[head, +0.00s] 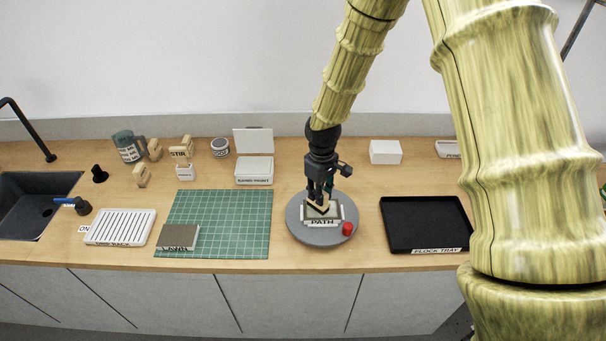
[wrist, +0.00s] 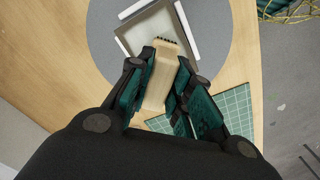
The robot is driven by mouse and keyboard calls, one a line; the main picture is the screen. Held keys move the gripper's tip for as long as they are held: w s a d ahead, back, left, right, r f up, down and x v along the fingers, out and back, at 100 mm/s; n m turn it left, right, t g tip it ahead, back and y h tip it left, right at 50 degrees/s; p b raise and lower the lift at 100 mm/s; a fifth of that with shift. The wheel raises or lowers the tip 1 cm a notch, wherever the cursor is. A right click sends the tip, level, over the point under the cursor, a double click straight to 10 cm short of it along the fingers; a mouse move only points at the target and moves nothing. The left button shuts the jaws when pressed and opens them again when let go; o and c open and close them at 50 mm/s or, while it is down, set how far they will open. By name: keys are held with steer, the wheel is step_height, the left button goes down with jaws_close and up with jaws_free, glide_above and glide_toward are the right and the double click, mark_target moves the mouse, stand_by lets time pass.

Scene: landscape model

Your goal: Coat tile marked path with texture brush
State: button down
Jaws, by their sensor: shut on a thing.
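The tile marked PATH (head: 322,222) sits on a round grey turntable (head: 296,230) right of the green mat. My gripper (head: 321,197) is over the tile. In the wrist view my gripper (wrist: 158,78) is shut on a pale wooden brush (wrist: 160,80), with a finger on each side. I cannot tell whether the bristles touch the tile's surface.
A red knob (head: 348,229) is at the turntable's front right. A black flock tray (head: 424,222) stands to the right. A green cutting mat (head: 232,212) with a grey block (head: 179,236), a white rack (head: 120,227) and a sink (head: 30,205) lie left. Small wooden-handled tools (head: 142,175) and an open white box (head: 254,172) stand behind.

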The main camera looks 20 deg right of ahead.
steer(key=a, duration=0.3)
steer(key=shift+w+a, duration=0.1)
steer(key=shift+w, duration=0.25)
steer(key=shift+w+a+f, duration=0.1)
steer(key=shift+a, duration=0.25)
steer(key=shift+w+a+r+p, duration=0.1)
steer(key=shift+r+p, duration=0.3)
steer(key=shift+r, duration=0.2)
steer(key=shift+w+a+r+p, duration=0.1)
steer(key=shift+r+p, duration=0.3)
steer(key=shift+r, duration=0.2)
step_height(320, 180, up, 6)
steer(key=p, duration=0.3)
steer(key=shift+s+d+f, duration=0.1)
steer(key=shift+s, duration=0.05)
